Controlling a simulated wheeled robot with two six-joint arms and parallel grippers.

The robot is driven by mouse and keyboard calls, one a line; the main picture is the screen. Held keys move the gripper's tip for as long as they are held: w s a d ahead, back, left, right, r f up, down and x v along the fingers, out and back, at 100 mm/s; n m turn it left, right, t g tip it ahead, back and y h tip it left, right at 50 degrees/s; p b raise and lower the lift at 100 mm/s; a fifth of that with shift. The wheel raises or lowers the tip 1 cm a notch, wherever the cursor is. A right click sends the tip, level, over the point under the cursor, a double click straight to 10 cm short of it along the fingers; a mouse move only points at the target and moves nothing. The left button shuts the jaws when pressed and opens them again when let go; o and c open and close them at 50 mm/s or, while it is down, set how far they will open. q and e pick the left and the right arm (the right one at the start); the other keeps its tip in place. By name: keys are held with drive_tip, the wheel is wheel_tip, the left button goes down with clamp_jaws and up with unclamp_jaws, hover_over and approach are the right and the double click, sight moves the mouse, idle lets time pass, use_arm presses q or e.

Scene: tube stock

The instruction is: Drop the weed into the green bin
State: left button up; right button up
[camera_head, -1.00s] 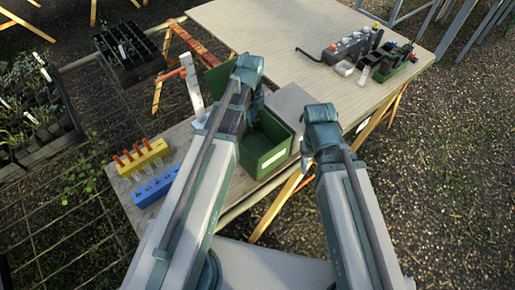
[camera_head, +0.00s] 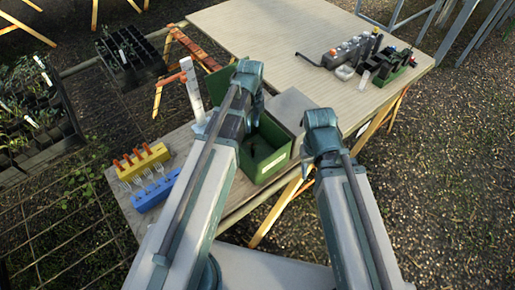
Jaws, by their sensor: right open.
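The green bin (camera_head: 270,168) stands on the near wooden bench, with a pale label on its front and its green lid (camera_head: 218,84) raised behind it. My left arm reaches up across the bin's left side. Its wrist is above the bin's back, and the left gripper (camera_head: 257,106) is mostly hidden behind my own arm. I cannot tell whether it holds anything. My right gripper (camera_head: 307,163) is open, pointing down just right of the bin, and partly hidden by its wrist. I cannot make out the weed.
A yellow rack (camera_head: 143,161) and a blue rack (camera_head: 156,190) sit left on the bench. A grey block (camera_head: 290,106) is behind the bin. The far table (camera_head: 260,30) is mostly clear, with bottles (camera_head: 352,48) and a green caddy (camera_head: 395,67) at right. Seedling trays are at left.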

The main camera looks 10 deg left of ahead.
use_arm(q)
wheel_tip(320, 180, up, 14)
drive_tip(key=p, duration=1.3)
drive_tip(key=shift+f, duration=0.25)
drive_tip(key=s+d+f+n+b, duration=0.4)
drive_tip(key=s+n, duration=0.3)
drive_tip(key=n, duration=0.3)
drive_tip(key=s+d+f+n+y+b, duration=0.1)
drive_tip(key=s+d+f+n+b, duration=0.4)
drive_tip(key=n, duration=0.5)
drive_tip(key=shift+s+d, duration=0.7)
drive_tip(key=shift+s, duration=0.45)
